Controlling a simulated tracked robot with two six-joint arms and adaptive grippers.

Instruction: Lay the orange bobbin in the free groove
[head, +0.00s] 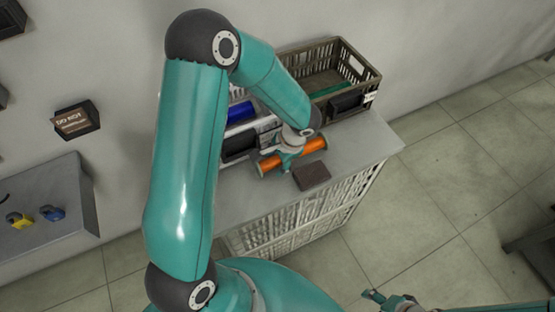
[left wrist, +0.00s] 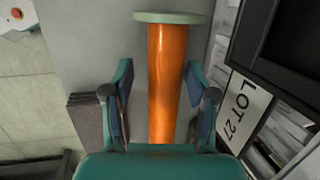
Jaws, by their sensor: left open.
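The orange bobbin (head: 314,146) lies on the grey counter top (head: 354,142), in front of the crates. In the left wrist view the bobbin (left wrist: 166,75) shows an orange barrel and a pale green end flange. My left gripper (head: 288,152) is over the bobbin. It is open, with a finger on each side of the barrel and visible gaps to both; the gripper (left wrist: 160,90) also shows this in the left wrist view. My right gripper (head: 388,299) is low at the bottom edge, far from the bobbin. I cannot make out a free groove.
A brown crate (head: 353,65) with something green inside stands at the back. A pale crate with a blue bobbin (head: 240,111) is partly hidden by my left arm. A dark brown block (head: 311,176) lies near the counter's front edge. A "LOT 27" label (left wrist: 244,110) is close on the right.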

